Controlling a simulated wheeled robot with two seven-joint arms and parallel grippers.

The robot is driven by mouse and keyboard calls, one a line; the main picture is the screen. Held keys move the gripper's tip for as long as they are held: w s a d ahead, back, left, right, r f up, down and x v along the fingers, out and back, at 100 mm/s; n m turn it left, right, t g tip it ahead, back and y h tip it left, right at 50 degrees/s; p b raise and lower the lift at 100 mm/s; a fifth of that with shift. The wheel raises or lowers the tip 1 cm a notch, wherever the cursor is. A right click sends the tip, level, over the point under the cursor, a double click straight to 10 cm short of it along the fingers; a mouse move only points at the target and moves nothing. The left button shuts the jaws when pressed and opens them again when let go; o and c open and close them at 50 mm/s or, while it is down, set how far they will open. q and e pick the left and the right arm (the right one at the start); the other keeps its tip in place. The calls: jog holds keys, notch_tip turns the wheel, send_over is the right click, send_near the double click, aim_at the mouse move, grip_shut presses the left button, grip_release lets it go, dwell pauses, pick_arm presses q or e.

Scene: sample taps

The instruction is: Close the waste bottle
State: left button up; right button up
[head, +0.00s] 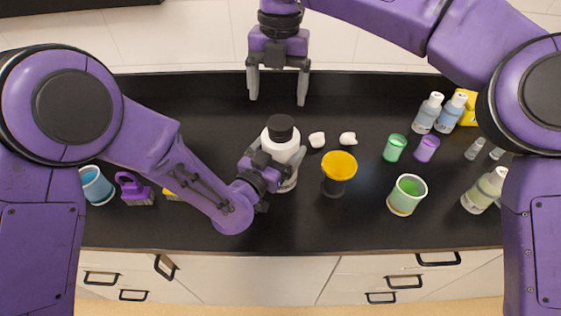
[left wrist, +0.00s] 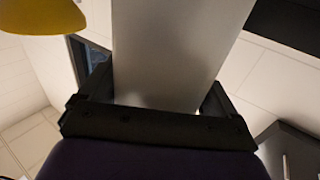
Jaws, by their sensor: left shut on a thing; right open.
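The waste bottle (head: 281,143) is a white bottle with a black cap (head: 280,126) on its top, standing upright on the black counter. I cannot tell from here how tight the cap sits. My left gripper (head: 279,167) is shut on the bottle's body, below the cap. In the left wrist view the pale bottle wall (left wrist: 180,50) fills the space between the fingers. My right gripper (head: 278,90) is open and empty, fingers pointing down, above the back of the counter behind the bottle.
A yellow funnel (head: 339,166) on a dark stand is just right of the bottle. Two white lumps (head: 317,140) lie behind it. Green and purple cups, a green beaker (head: 407,195) and several bottles (head: 427,113) stand on the right. A blue cup (head: 96,186) is at far left.

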aim_at(280, 122)
jog(key=n, duration=0.6)
jog(key=shift+n, duration=0.3)
jog(key=n, duration=0.3)
jog(key=shift+r, duration=0.1)
jog(key=n, duration=0.6)
jog(key=shift+r, duration=0.1)
jog(key=n, duration=0.3)
jog(key=shift+d+n, duration=0.1)
jog(key=shift+n, duration=0.3)
jog(key=n, duration=0.6)
jog(key=shift+r, duration=0.2)
jog(key=n, duration=0.5)
jog(key=shift+d, duration=0.15)
jog(key=n, duration=0.3)
jog(key=shift+f, duration=0.1)
notch_tip(280, 122, down, 8)
jog(key=shift+r, duration=0.1)
